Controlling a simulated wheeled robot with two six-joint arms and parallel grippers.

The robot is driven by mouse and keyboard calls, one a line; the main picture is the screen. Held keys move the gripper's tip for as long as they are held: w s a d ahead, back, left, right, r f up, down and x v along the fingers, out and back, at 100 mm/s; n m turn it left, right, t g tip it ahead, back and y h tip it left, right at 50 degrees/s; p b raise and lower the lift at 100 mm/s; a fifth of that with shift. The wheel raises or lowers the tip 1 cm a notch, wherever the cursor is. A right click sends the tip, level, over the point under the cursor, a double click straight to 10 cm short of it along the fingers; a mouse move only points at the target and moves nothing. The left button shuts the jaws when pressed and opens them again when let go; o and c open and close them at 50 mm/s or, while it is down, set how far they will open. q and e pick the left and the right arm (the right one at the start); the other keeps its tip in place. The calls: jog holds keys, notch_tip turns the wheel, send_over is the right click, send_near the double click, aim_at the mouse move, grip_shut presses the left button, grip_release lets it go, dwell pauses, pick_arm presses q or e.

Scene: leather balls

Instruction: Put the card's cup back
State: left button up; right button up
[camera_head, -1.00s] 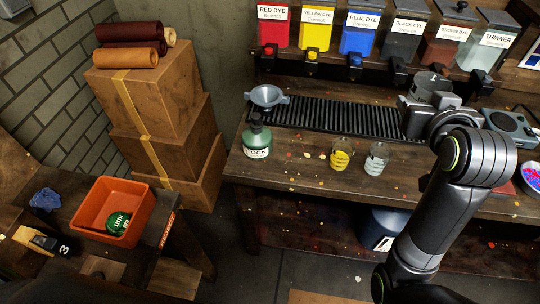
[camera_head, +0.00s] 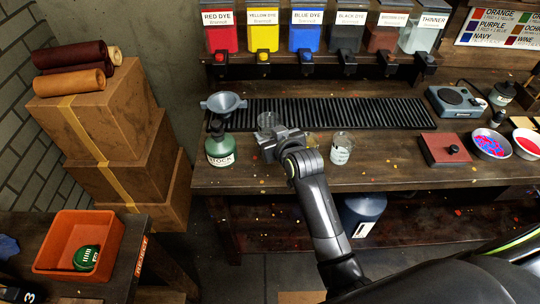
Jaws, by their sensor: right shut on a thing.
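My right gripper (camera_head: 277,141) is shut on a clear cup (camera_head: 268,121) just right of the funnel, over the bench. The cup's lower part is hidden by the gripper. A second cup (camera_head: 312,141) with a yellowish look stands partly hidden behind my right wrist. A third cup (camera_head: 341,149), clear with a pale label, stands on the bench to the right. A colour card (camera_head: 500,27) with names such as orange, purple and navy is at the top right. My left gripper is out of view.
A green stock bottle (camera_head: 221,149) stands left of my gripper, with a grey funnel (camera_head: 223,103) by its top. A black ridged rack (camera_head: 385,111) runs behind the cups under the dye dispensers. A hot plate (camera_head: 457,101), red box (camera_head: 445,149) and bowls (camera_head: 490,144) stand right.

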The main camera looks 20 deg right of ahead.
notch_tip(320, 180, down, 7)
jog(key=shift+f, duration=0.15)
jog(key=shift+f, duration=0.1)
dwell(0.3)
jog(key=o, duration=1)
jog(key=shift+r, duration=0.2)
jog(key=shift+s, duration=0.35)
jog(key=v, duration=1.1)
jog(key=shift+s+b, duration=0.15)
jog(key=shift+b, duration=0.15)
